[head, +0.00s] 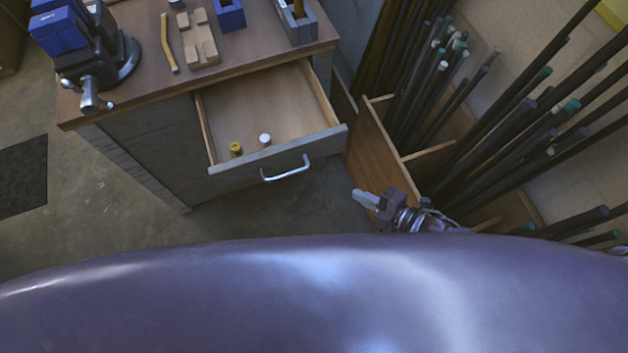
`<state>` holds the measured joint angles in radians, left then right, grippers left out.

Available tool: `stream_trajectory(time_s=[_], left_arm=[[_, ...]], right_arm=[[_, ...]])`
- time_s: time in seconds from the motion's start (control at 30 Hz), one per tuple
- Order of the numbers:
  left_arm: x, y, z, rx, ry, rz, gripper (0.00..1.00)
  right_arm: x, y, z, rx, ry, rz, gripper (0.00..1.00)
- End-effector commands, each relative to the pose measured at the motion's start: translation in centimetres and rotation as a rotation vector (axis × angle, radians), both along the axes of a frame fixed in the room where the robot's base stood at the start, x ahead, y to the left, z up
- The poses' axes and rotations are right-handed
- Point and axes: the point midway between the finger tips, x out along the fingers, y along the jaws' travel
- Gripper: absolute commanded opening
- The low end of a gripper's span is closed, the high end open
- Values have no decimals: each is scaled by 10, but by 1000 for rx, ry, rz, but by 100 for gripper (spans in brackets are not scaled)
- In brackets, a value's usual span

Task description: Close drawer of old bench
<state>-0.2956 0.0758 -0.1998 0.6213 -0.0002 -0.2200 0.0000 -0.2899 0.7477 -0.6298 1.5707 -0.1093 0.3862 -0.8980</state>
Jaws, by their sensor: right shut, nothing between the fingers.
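The old bench (130,92) has a brown top and grey sides and stands at the upper left. Its drawer (225,179) is pulled open toward me, with a metal handle (288,172) on its front. A yellow cap-like piece (236,148) and a white one (265,139) lie inside near the front. My right gripper (358,196) is shut and empty, to the right of and a little below the handle in the picture, apart from the drawer. My left gripper is not in view.
A wooden rack (375,145) of dark rods stands close to the right of the drawer and my right gripper. A blue vise (75,45) and wooden pieces (200,40) are on the bench top. The floor (130,225) before the bench is clear.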

Motion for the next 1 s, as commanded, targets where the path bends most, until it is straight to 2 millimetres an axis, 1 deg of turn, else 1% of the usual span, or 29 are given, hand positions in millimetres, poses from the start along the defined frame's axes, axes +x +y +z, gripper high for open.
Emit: stream_trajectory(time_s=[0.03,0.1,0.2,0.3,0.47,0.8,0.87,0.9,1.0], left_arm=[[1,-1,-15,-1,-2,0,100],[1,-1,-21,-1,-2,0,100],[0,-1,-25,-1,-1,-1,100],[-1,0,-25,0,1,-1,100],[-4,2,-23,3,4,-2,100],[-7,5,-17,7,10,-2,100],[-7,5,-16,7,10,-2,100],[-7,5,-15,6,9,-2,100],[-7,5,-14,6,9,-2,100]], right_arm=[[-13,16,10,8,-78,100,0],[-29,35,31,24,-170,202,0],[-46,49,52,44,-251,285,0],[-50,57,60,53,-282,314,0],[-42,74,61,58,-288,313,0],[-10,138,51,56,-285,311,0],[-6,148,49,56,-285,312,0],[3,148,47,52,-286,310,0],[15,152,43,53,-284,312,0]])
